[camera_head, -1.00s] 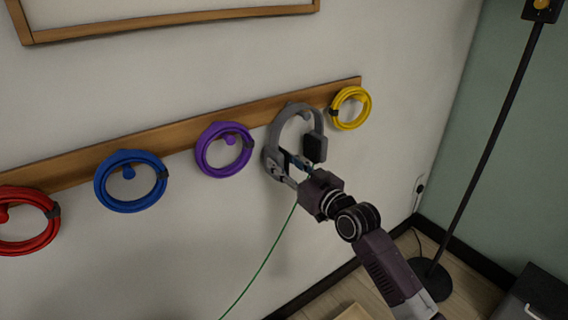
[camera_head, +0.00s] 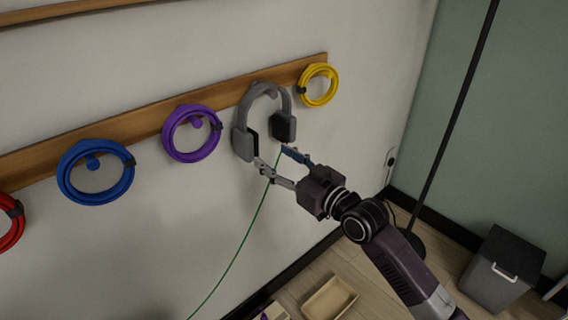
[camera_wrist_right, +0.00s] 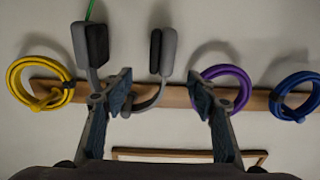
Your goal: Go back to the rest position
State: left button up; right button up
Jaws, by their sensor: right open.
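The grey headphones (camera_head: 284,126) with dark ear pads hang by their band from a peg on the wooden rail (camera_head: 135,122), between the purple and yellow coils. A thin green cable (camera_head: 243,240) runs down from them. My right gripper (camera_head: 273,158) is open and empty, just below the ear cups in the head view. In the right wrist view the open fingers (camera_wrist_right: 160,84) spread wide, with the headphones (camera_wrist_right: 97,45) beyond them; one finger overlaps part of the band. Contact with the headphones cannot be told. My left gripper is not in view.
Purple (camera_head: 168,142), blue (camera_head: 66,185), yellow (camera_head: 305,88) and red (camera_head: 14,232) coils hang along the rail. A black pole (camera_head: 462,105) stands right of my right arm. A grey bin (camera_head: 497,280) and an open box (camera_head: 329,299) are on the floor.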

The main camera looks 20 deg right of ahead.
jog(key=s+d+f+m+g+h, duration=0.1)
jog(key=d+f+h, duration=0.15)
jog(key=f, duration=0.75)
jog(key=s+d+f+m+g+h, duration=0.15)
jog(key=d+f, duration=0.25)
jog(key=f, duration=0.7)
jog(key=s+d+f+g+h, duration=0.15)
jog(key=s+f, duration=0.35)
jog(key=f, duration=0.6)
jog(key=s+f+g, duration=0.3)
jog(key=s+f, duration=0.2)
jog(key=f, duration=0.7)
jog(key=s+a+f+g, duration=0.2)
jog(key=s+f+g, duration=0.1)
jog(key=s+f, duration=1)
jog(key=s+a+f+g, duration=0.2)
jog(key=s+f+g, duration=0.2)
jog(key=s+f, duration=0.9)
jog(key=s+a+g, duration=0.2)
jog(key=s, duration=1.4)
jog(key=shift+n+h, duration=0.35)
jog(key=shift+n, duration=0.1)
jog(key=shift+c, duration=0.3)
